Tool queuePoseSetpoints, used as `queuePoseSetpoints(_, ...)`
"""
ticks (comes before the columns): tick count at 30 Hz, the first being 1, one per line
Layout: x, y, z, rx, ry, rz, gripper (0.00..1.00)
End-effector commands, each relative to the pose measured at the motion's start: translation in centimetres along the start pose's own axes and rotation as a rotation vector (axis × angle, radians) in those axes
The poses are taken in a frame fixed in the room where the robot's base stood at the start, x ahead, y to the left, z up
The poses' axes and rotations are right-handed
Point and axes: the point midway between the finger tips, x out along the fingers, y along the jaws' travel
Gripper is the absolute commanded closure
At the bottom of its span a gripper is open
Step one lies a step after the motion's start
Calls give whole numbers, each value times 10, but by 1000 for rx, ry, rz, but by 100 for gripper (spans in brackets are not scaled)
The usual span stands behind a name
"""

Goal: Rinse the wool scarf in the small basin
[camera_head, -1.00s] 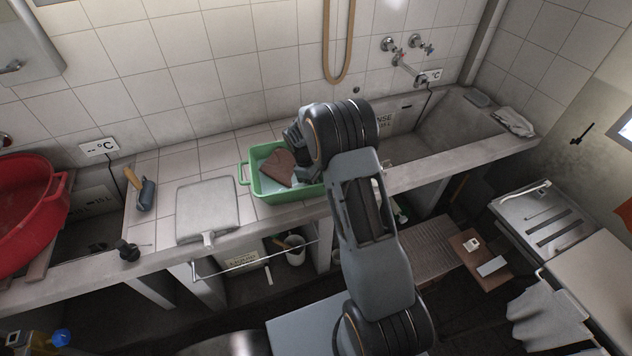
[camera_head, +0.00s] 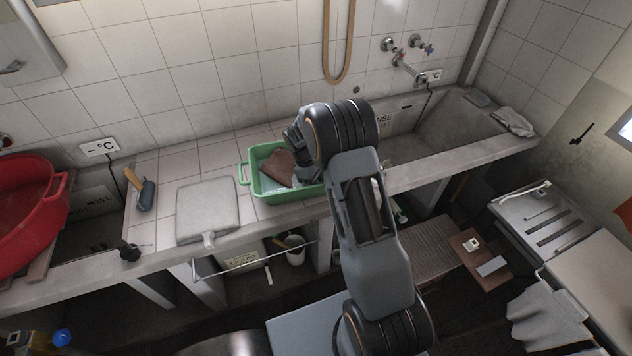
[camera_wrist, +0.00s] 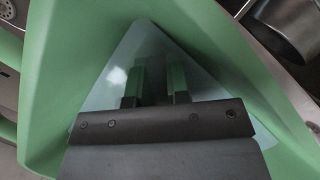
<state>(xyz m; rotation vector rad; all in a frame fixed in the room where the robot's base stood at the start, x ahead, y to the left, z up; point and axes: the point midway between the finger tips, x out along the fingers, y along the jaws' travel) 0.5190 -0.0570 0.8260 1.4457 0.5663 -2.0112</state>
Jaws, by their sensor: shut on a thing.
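The small green basin (camera_head: 246,172) stands on the tiled counter with pale water in it; its walls also fill much of the wrist view (camera_wrist: 60,70). The brown wool scarf (camera_head: 281,168) lies bunched in it, on the left of my arm. My gripper (camera_wrist: 157,88) points down into the basin and is shut on the scarf; the wrist view shows both fingers over the grey water, but not the held cloth, which the gripper body hides. In the head view my arm covers the basin's right part and the fingertips.
A red tub (camera_head: 30,215) of water stands at the left. A grey board (camera_head: 207,208) and a wooden-handled tool (camera_head: 143,190) lie left of the basin. A wall tap (camera_head: 405,65) is above the sunken concrete trough (camera_head: 450,125) on the right. A folded cloth (camera_head: 513,121) lies on the right ledge.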

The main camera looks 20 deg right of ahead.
Motion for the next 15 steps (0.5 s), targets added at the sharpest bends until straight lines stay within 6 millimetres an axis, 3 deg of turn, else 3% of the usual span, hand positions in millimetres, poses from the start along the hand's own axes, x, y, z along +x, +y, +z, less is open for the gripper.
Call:
queuePoseSetpoints(5, 1, 0, 0, 2, 1, 0, 100)
queuePoseSetpoints(15, -20, 0, 6, 2, 0, 0, 100)
